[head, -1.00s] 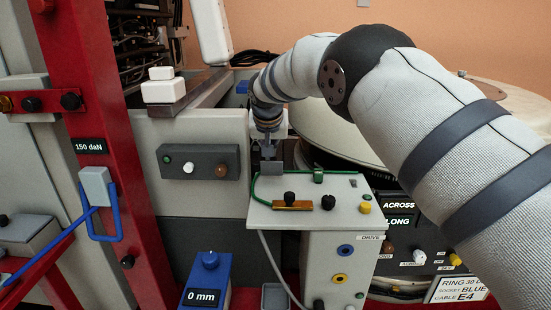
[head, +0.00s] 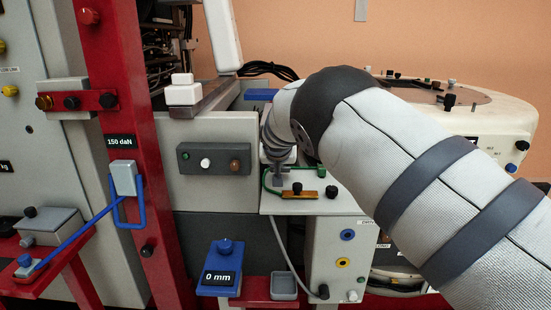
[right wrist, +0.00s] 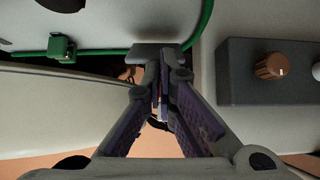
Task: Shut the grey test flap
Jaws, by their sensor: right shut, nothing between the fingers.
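A pale grey-white panel (head: 222,37) stands upright and slightly tilted at the back of the grey housing (head: 215,130) in the head view. It looks like a raised flap, but I cannot tell surely that it is the grey test flap. My right gripper (head: 279,182) points down at the rear left corner of the drive box (head: 340,240), beside the housing's front. In the right wrist view my right gripper (right wrist: 165,58) has its fingers together, with nothing held. Whether the tips touch a surface is unclear. My left gripper is not in view.
A green cable (right wrist: 207,25) runs close beside my right fingertips. A control strip with knobs (head: 214,159) is on the housing's front. A red post (head: 105,200) with a blue lever stands at left. A round pale ring unit (head: 500,112) is behind my right arm.

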